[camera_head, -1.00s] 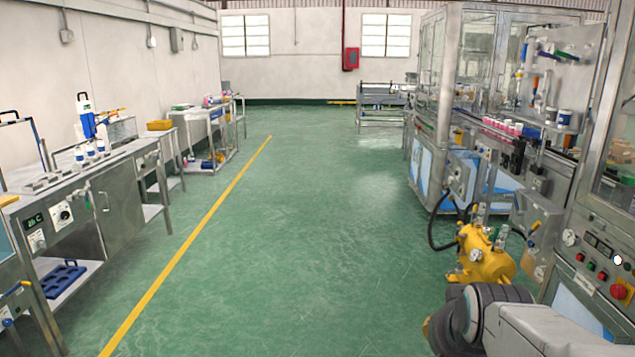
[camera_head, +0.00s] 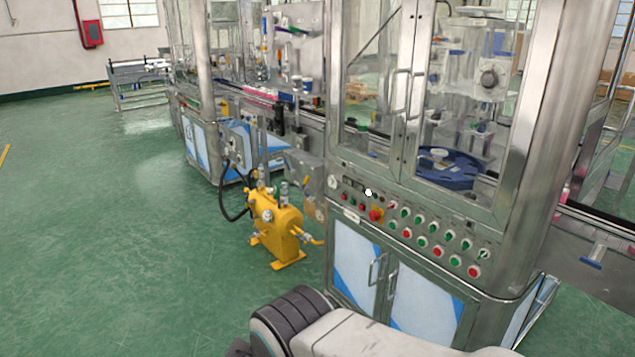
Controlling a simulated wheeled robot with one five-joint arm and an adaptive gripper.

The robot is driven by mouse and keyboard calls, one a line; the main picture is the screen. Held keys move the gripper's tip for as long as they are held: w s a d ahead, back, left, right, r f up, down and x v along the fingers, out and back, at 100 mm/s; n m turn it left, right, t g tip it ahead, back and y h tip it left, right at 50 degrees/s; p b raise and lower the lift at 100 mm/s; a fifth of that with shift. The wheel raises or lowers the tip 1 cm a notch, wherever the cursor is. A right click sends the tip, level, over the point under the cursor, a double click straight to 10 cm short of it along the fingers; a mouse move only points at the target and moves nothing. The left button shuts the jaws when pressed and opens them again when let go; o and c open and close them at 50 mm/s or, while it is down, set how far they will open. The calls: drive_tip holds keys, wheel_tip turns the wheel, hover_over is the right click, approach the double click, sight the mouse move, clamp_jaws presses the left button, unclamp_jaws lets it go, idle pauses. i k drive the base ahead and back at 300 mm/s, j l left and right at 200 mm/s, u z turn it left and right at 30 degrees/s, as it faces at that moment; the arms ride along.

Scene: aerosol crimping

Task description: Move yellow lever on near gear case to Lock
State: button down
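The near gear case is likely the grey metal box (camera_head: 303,168) on the side of the machine line, left of the large glass cabinet and behind the yellow tank. A small yellow lever (camera_head: 306,182) shows on its front. The lever is too small for me to read its position or any Lock marking. A second grey box (camera_head: 236,141) sits farther along the line. My arm reaches in at the bottom of the picture, well short of the near case. My gripper is not visible.
A yellow tank (camera_head: 275,228) with a black hose stands on the floor in front of the near case. The glass cabinet (camera_head: 385,165) with a button panel (camera_head: 420,225) stands to its right. The green floor (camera_head: 120,240) on the left is clear.

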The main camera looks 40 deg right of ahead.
sight(304, 188)
drive_tip(key=z, duration=1.2)
